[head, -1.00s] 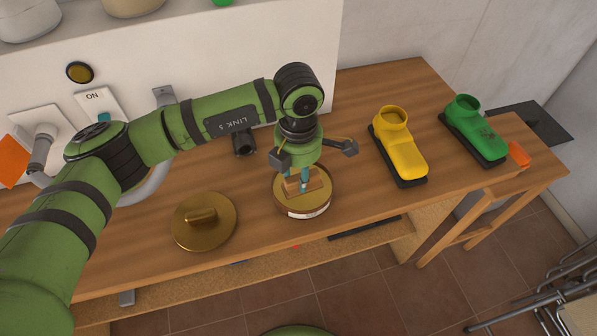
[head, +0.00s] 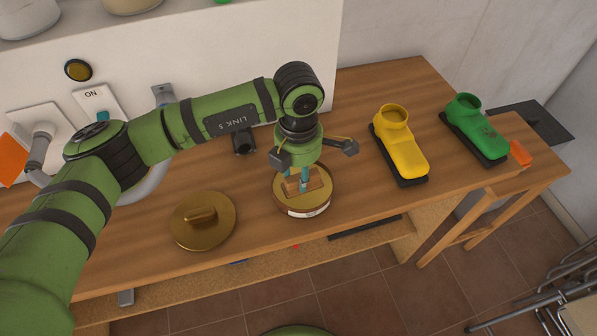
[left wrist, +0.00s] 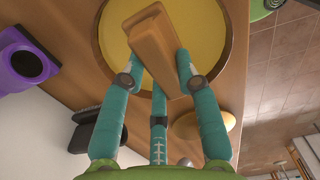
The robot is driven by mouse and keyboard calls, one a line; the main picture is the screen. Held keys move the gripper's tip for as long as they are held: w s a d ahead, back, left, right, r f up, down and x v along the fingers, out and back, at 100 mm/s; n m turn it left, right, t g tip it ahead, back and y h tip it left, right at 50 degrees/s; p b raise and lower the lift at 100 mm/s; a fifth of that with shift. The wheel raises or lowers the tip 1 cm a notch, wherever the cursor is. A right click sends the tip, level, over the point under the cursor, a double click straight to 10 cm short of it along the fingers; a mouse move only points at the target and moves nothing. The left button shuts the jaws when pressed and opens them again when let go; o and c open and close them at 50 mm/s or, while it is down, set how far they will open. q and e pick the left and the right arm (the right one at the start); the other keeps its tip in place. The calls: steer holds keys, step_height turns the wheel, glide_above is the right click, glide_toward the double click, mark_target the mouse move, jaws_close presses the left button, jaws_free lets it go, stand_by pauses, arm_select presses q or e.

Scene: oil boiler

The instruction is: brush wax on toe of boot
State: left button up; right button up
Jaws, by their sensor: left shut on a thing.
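My left gripper (head: 304,184) is shut on a small wooden brush (left wrist: 152,38), pointing down at the open round wax tin (head: 303,208). In the left wrist view its teal fingers are on either side of the brush, in front of the tin's yellow wax (left wrist: 208,25). The brush's underside is hidden, so I cannot tell whether it touches the wax. A yellow boot (head: 402,150) stands on a black base right of the tin. A green boot (head: 478,130) stands farther right. The left wrist view also shows part of a purple boot-like thing (left wrist: 38,82). My right gripper is not in view.
A brass lid (head: 205,232) with a handle lies on the wooden bench (head: 262,225) left of the tin. An orange block (head: 520,153) is beside the green boot. Pipe and switch fittings (head: 92,100) are on the wall behind my left arm. Bench between tin and yellow boot is clear.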

mark_target(295, 174)
arm_select(q)
steer(key=shift+s+f+b, duration=0.1)
steer(key=shift+f+b, duration=0.05)
steer(key=shift+b, duration=0.15)
stand_by(1.1)
steer(key=shift+r+p, duration=1.4)
steer(key=shift+r, duration=2.25)
steer(key=shift+a+m, duration=0.3)
steer(key=shift+a, duration=0.05)
steer(key=s+a+m, duration=0.3)
steer(key=a+m, duration=0.5)
steer(key=m, duration=0.3)
steer(key=s+a+r+m, duration=0.1)
steer(key=s+a+m, duration=0.2)
steer(key=a+m, duration=0.5)
steer(key=m, duration=0.3)
steer(key=shift+a+r, duration=0.2)
steer(key=shift+a, duration=0.05)
